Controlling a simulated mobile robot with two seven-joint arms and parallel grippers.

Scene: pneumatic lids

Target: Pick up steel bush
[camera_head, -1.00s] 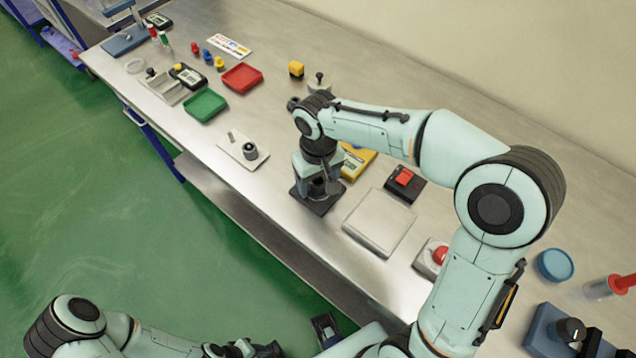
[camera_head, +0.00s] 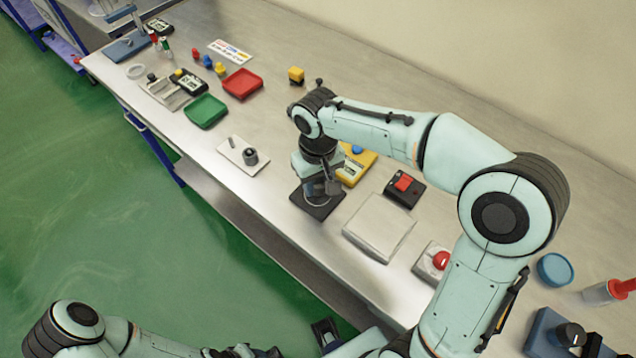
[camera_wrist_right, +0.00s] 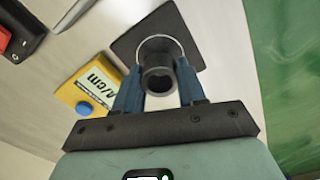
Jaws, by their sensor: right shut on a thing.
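My right gripper (camera_head: 318,190) points down over a dark square mat (camera_head: 312,208) on the bench. In the right wrist view, its blue fingers (camera_wrist_right: 158,88) are shut on a dark grey hollow cylinder, the steel bush (camera_wrist_right: 158,76). A thin pale ring shows just beyond the bush, over the dark mat (camera_wrist_right: 190,22); I cannot tell how far the bush is from the mat. In the head view the arm and fingers mostly hide the bush. My left arm shows at the bottom left, but its jaws cannot be made out.
A yellow device (camera_head: 355,170) with a blue button lies beside the right gripper. Nearby are a red-switched black box (camera_head: 404,189), a pale square plate (camera_head: 380,226) and a white plate (camera_head: 235,150) bearing a dark round part. Green (camera_head: 205,110) and red (camera_head: 242,82) trays stand farther left.

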